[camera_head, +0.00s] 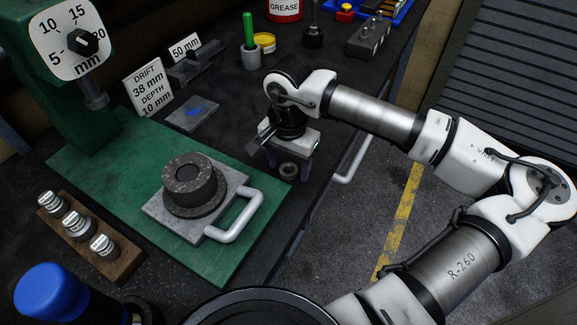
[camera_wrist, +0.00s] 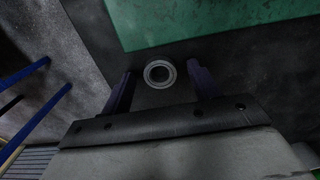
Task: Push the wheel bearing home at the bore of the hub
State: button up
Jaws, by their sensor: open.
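The wheel bearing (camera_head: 289,170) is a small dark ring on the bench near its right edge, just right of the green base plate. In the wrist view the bearing (camera_wrist: 160,74) shows as a grey ring with a dark hole. My gripper (camera_wrist: 160,88) is open above it, with a finger on each side and gaps between. In the head view my gripper (camera_head: 287,163) hangs over the bearing, pointing down. The hub (camera_head: 190,184) is a dark flanged cylinder on a grey plate with a white handle. Its bore is dark, and I cannot tell its depth.
The green press (camera_head: 85,115) stands at the left with a depth dial (camera_head: 75,42). A wooden block (camera_head: 90,236) holds three metal drifts. A card (camera_head: 149,84) reads "DRIFT 38 mm DEPTH 10 mm". A blue-smeared plate (camera_head: 193,112) lies behind the hub. The bench drops off at the right.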

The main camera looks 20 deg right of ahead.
jog(key=c, duration=1.1)
